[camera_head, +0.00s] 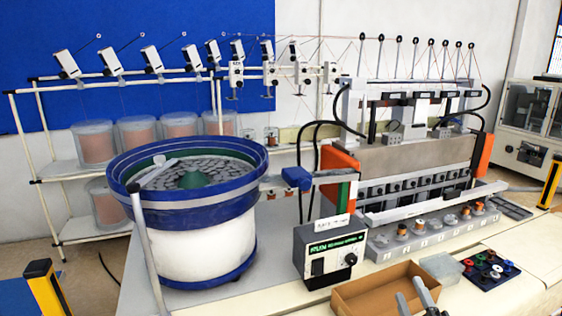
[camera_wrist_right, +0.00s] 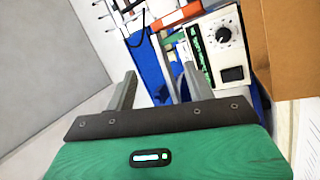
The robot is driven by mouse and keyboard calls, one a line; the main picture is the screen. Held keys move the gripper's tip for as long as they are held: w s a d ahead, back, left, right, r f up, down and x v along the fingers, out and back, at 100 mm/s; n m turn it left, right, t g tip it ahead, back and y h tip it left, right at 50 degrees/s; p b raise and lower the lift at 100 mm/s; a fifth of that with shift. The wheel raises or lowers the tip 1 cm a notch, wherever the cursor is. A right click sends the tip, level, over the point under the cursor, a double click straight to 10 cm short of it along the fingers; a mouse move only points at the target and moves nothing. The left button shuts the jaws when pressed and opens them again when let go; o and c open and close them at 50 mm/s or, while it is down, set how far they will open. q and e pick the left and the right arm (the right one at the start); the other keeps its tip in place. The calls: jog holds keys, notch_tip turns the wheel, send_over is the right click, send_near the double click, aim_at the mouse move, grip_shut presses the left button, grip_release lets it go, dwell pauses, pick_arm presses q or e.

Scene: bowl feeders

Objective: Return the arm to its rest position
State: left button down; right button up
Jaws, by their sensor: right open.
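My right gripper (camera_head: 415,298) shows at the bottom edge of the head view, in front of an open cardboard box (camera_head: 372,292). Only its finger ends are in the picture. In the right wrist view the two fingers of the right gripper (camera_wrist_right: 158,88) stand wide apart with nothing between them. Its green body fills the lower part of that view. My left gripper is not in view.
A blue-rimmed bowl feeder (camera_head: 196,214) stands at left. A control box (camera_head: 328,248) with a dial stands beside the cardboard box. A winding machine (camera_head: 408,165) is behind. A dark tray of coloured spools (camera_head: 489,271) lies at right. Yellow posts (camera_head: 46,288) stand at the sides.

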jog(key=s+d+f+m+g+h, duration=0.2)
jog(key=s+f+m+g+h, duration=0.3)
jog(key=s+f+m+g, duration=0.8)
jog(key=s+a+f+g+y, duration=0.2)
jog(key=s+a+f, duration=0.2)
jog(key=s, duration=0.5)
jog(key=s+a+f+g+y, duration=0.2)
jog(key=s+a+f+g, duration=0.15)
jog(key=s, duration=0.45)
jog(key=s+f+x, duration=0.1)
jog(key=s+x, duration=0.3)
jog(key=x, duration=1.1)
jog(key=s+d+f+x, duration=0.1)
jog(key=s+x, duration=0.2)
jog(key=x, duration=1.2)
jog(key=s+d+f+g, duration=0.1)
jog(key=s+d+f, duration=0.1)
jog(key=s+f, duration=1.8)
jog(key=shift+g, duration=0.35)
jog(key=shift+d+r, duration=0.1)
